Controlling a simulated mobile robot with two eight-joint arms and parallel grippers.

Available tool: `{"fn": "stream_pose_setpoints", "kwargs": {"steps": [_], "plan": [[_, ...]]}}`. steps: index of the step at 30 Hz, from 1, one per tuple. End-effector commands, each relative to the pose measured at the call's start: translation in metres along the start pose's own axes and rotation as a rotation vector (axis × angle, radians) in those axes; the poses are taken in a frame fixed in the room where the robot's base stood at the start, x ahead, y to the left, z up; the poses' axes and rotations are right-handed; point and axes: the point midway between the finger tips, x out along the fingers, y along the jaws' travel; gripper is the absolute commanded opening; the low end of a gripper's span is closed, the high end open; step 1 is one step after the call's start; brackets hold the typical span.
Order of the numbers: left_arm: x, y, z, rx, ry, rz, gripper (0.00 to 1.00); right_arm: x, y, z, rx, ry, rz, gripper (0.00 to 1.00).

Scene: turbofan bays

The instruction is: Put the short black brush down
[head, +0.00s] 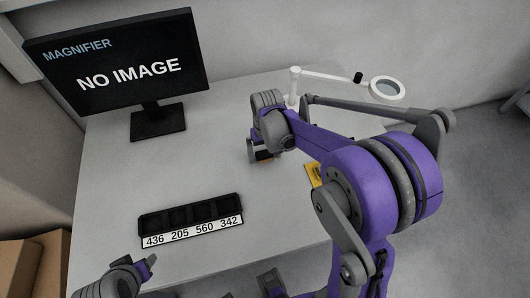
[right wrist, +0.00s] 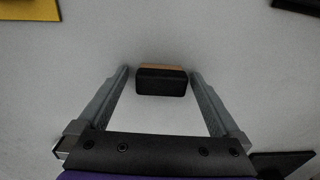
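The short brush, a small black block with a tan strip along one side, shows in the right wrist view (right wrist: 161,82). It is between the fingertips of my right gripper (right wrist: 160,78), with a narrow gap on each side. The gripper is open around it, not pressing on it. The brush seems to rest on the grey table. In the head view my right gripper (head: 260,158) is low over the middle of the table, and the brush is mostly hidden there. My left gripper (head: 150,268) is at the bottom left, partly cut off; its opening is unclear.
A black tray (head: 191,230) with compartments and a label "436 205 560 342" lies at the front of the table (head: 220,120). A yellow item (head: 312,174) lies right of my gripper. A monitor (head: 125,60) and a magnifier lamp (head: 386,90) stand at the back.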

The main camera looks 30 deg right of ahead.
Motion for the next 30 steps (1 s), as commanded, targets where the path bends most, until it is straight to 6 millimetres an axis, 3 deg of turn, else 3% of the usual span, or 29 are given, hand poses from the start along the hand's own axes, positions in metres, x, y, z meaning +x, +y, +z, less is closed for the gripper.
{"fn": "stream_pose_setpoints", "kwargs": {"steps": [8,21,30], "plan": [[-0.004,0.0,-0.003,0.0,0.002,0.0,0.5,-0.008,0.0,0.0,0.0,0.001,0.0,1.0],[-0.011,0.0,-0.009,0.0,0.007,0.0,0.5,-0.096,0.0,0.0,0.0,0.001,0.0,1.0],[-0.013,0.0,-0.011,0.0,0.008,0.0,0.5,-0.124,-0.002,0.005,-0.007,0.011,0.0,1.0]]}}
